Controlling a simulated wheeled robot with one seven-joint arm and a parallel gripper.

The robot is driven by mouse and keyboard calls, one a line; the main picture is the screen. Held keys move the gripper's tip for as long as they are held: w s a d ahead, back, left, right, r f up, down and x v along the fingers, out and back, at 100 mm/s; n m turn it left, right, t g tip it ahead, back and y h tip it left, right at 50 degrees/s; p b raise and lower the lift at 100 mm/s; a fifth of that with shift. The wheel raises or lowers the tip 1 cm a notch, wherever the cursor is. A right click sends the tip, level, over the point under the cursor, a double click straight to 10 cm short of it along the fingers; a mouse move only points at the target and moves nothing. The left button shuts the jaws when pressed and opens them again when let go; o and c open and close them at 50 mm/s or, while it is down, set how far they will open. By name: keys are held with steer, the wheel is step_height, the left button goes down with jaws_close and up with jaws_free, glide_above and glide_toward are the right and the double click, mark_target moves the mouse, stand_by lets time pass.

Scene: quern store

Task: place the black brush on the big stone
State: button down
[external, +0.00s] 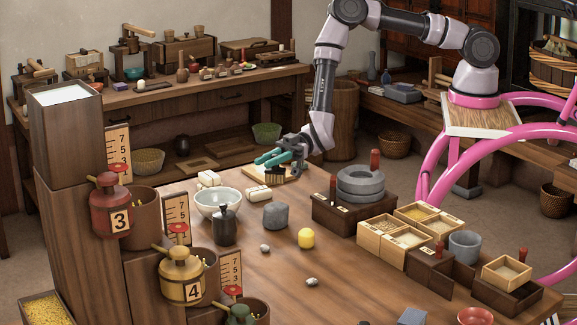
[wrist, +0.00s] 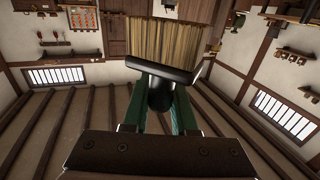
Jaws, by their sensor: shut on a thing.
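My gripper (external: 280,158), with green fingers, is shut on the black brush (external: 275,171) near the far edge of the table. In the wrist view the brush (wrist: 162,75) shows its black handle between my fingers (wrist: 160,105), with a wide block of tan bristles beyond. The big stone (external: 276,215) is a grey, rounded block on the table, nearer the camera than my gripper and apart from it. Its top is bare. The wrist view does not show the stone.
A white bowl (external: 218,203) and a dark lidded jar (external: 224,227) stand left of the stone. A yellow lump (external: 306,238) and small pebbles (external: 312,281) lie nearby. A round quern (external: 360,184) on a dark wooden base stands right. The front middle tabletop is mostly clear.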

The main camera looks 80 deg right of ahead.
steer(key=shift+f, duration=3.3)
steer(key=c, duration=0.7)
jaws_free()
steer(key=shift+f, duration=0.15)
